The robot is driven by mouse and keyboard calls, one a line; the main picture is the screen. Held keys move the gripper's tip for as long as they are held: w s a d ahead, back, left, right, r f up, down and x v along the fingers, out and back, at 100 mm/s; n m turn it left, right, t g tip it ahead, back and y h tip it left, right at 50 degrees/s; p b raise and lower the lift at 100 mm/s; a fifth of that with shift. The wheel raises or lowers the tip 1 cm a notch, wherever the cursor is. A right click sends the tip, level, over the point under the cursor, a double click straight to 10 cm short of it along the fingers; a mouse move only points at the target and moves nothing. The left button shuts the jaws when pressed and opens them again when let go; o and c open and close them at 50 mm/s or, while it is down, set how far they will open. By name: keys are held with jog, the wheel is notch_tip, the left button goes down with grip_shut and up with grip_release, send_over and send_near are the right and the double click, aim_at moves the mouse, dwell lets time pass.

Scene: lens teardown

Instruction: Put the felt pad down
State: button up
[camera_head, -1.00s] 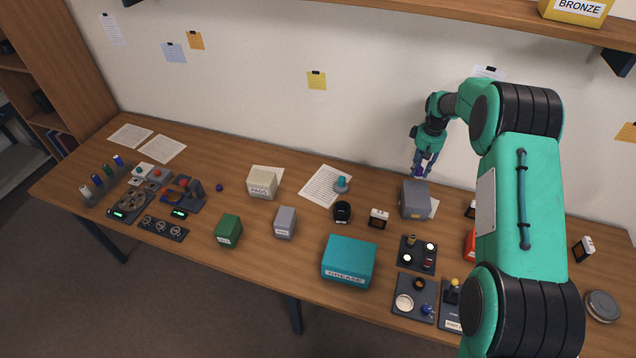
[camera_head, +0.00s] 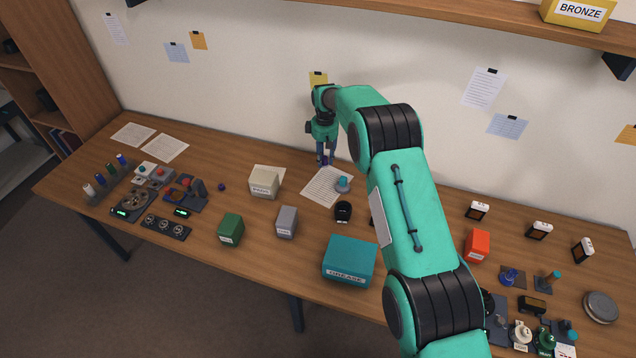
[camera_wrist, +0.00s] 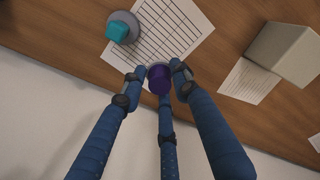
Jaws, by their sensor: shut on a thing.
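The felt pad appears to be the small dark purple round piece (camera_wrist: 159,80) in the wrist view. My gripper (camera_wrist: 157,72) is shut on it with its blue fingers around it. In the head view my gripper (camera_head: 325,161) points down near the back edge of the bench, above and behind a lined sheet (camera_head: 322,186). The purple piece is barely visible there between the fingertips. In the wrist view the lined sheet (camera_wrist: 170,35) lies on the wood beyond the fingertips. The pad looks held above the bench; its exact height cannot be told.
A teal-topped piece on a grey disc (camera_head: 342,184) stands on the lined sheet. A pale box labelled PADS (camera_head: 264,183) stands to the left, on a paper. A grey box (camera_head: 287,221), a black round item (camera_head: 343,211) and a teal box (camera_head: 349,260) stand in front.

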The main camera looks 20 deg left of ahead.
jog(key=shift+s+a, duration=0.25)
jog(key=shift+a, duration=0.3)
jog(key=shift+s+a, duration=0.25)
jog(key=shift+a, duration=0.3)
jog(key=shift+f, duration=0.1)
send_over(318, 182)
jog(key=shift+f, duration=3.05)
jog(key=shift+f, duration=1.9)
jog(key=shift+f+b, duration=0.15)
jog(key=shift+b, duration=0.2)
jog(key=o, duration=1.2)
jog(key=shift+c, duration=0.2)
